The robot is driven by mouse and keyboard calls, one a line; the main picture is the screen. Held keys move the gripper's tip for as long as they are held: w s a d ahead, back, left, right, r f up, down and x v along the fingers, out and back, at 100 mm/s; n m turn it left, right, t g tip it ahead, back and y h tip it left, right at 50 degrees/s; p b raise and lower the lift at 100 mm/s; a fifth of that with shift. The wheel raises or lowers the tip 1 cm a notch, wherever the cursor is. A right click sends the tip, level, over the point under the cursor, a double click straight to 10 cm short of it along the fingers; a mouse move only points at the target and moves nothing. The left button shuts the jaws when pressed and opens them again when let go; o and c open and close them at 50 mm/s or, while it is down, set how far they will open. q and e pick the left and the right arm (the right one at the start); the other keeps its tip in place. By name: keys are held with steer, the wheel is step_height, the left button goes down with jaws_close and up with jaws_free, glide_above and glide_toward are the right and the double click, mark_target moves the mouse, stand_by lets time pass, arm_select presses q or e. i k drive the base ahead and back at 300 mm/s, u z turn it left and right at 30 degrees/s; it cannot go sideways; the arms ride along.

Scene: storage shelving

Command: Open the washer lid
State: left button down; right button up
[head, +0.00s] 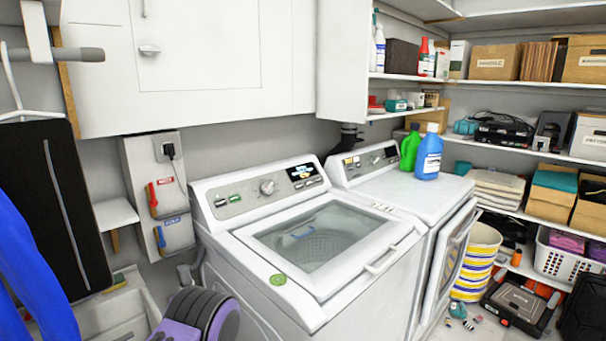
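The white top-loading washer (262,272) stands in the middle of the head view, angled toward the lower right. Its lid (402,236) lies flat and closed on top. The lid has a large clear window (318,236), with the drum showing dimly through it. A white handle (384,262) is at the lid's front edge. The control panel (262,190), with a knob and a lit display, rises behind the lid. Neither of my grippers shows in this view.
A white dryer (395,187) stands right of the washer, with green (410,147) and blue (429,152) bottles on top. A white wall cabinet (205,60) hangs above. A purple and grey object (205,315) is at the washer's front left. Loaded shelves (510,85) line the right.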

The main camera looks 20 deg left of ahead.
mark_target(321, 283)
steer(key=k, duration=0.5)
steer(key=z, duration=0.95)
steer(key=i, duration=0.9)
steer(key=u, duration=0.2)
